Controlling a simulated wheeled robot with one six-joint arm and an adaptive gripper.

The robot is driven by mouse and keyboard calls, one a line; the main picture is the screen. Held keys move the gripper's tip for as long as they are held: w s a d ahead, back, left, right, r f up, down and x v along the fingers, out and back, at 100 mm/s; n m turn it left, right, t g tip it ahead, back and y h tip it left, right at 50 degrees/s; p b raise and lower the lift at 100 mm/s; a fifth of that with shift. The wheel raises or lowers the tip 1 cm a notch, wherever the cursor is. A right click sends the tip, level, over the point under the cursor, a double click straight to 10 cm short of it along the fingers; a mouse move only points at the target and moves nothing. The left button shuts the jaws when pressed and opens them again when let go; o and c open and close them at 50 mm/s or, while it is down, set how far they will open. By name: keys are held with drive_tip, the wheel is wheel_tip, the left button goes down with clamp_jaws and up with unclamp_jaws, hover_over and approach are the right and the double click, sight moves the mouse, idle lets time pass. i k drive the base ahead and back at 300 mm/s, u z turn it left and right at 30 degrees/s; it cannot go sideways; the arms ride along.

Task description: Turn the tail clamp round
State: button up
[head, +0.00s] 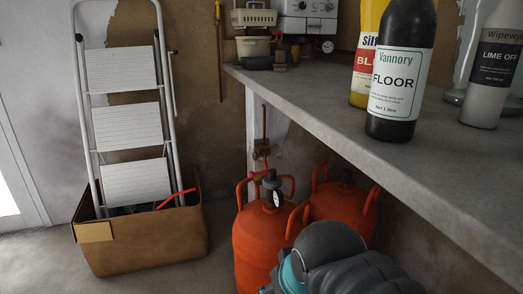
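I cannot pick out a tail clamp for sure in the head view. An orange gas cylinder (258,243) stands on the floor under the counter, with a dark valve or regulator (272,187) on its top. Small red and brass-coloured fittings (260,152) sit on a pipe on the wall behind it; they are too small to make out. A second orange cylinder (343,207) stands behind to the right. Grey and teal links of my own arm cover the lower parts of both cylinders. My gripper is not in view.
A grey counter (330,105) runs along the right, bearing a black FLOOR bottle (400,70), a yellow and red bottle (366,60) and a LIME OFF bottle (492,65). A stepladder (130,120) stands in a brown box (150,245). Floor between box and cylinders is clear.

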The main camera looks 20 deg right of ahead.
sight(255, 156)
drive_tip(key=z, duration=0.6)
drive_tip(key=k, duration=0.8)
drive_tip(key=z, duration=0.95)
drive_tip(key=k, duration=0.5)
drive_tip(key=u, duration=0.55)
drive_tip(key=i, duration=0.75)
drive_tip(key=u, duration=1.25)
drive_tip(key=i, duration=1.2)
drive_tip(key=u, duration=0.2)
